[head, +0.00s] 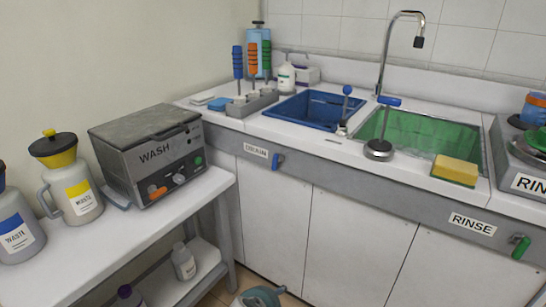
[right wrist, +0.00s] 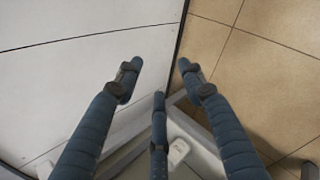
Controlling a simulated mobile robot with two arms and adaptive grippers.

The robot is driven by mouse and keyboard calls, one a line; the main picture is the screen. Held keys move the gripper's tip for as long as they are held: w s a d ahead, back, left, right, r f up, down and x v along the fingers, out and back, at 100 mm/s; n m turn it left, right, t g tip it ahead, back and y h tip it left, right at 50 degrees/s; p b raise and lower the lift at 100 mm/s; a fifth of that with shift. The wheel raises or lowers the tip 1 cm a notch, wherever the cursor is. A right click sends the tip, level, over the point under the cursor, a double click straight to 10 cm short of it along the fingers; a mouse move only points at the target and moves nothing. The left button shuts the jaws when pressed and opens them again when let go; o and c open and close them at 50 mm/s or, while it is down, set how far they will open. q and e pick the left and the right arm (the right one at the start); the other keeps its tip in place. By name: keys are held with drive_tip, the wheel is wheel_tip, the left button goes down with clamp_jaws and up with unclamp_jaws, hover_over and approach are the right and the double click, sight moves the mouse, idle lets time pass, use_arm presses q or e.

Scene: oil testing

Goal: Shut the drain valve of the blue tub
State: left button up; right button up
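The blue tub (head: 308,110) is a sunken basin in the white counter, left of the green tub (head: 435,135). A small blue valve handle (head: 277,162) sits on the grey front rail below the blue tub, just right of a white label (head: 255,151). The handle appears to point downward. My right gripper (right wrist: 158,84) is open and empty in the right wrist view, its dark blue fingers spread before a white panel and tan floor tiles. The valve is not in that view. My left gripper is not in view.
A green valve handle (head: 520,247) is on the rail at right, beside a RINSE label (head: 472,224). White cabinet doors (head: 345,240) lie below. The side table (head: 150,225) with the WASH unit (head: 150,155) stands at left. A yellow sponge (head: 455,170) lies near the counter's front edge.

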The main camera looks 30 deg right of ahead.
drive_tip(key=w+d+r+n+t+h, duration=0.1)
drive_tip(key=w+d+r+n+h, duration=0.15)
drive_tip(key=w+r, duration=0.65)
drive_tip(key=n+h+p, duration=0.2)
drive_tip(key=n+h, duration=0.4)
drive_tip(key=h, duration=0.1)
approach(274, 170)
wheel_tip(274, 170, up, 3)
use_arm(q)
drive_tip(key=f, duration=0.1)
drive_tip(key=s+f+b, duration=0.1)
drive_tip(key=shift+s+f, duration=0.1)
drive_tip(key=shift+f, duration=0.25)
use_arm(e)
drive_tip(key=shift+t, duration=0.4)
drive_tip(key=x, duration=1)
drive_tip(key=shift+w+d+f, duration=0.25)
drive_tip(key=shift+d, duration=0.05)
drive_tip(key=shift+c, duration=0.2)
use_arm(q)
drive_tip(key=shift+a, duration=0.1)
use_arm(e)
clamp_jaws()
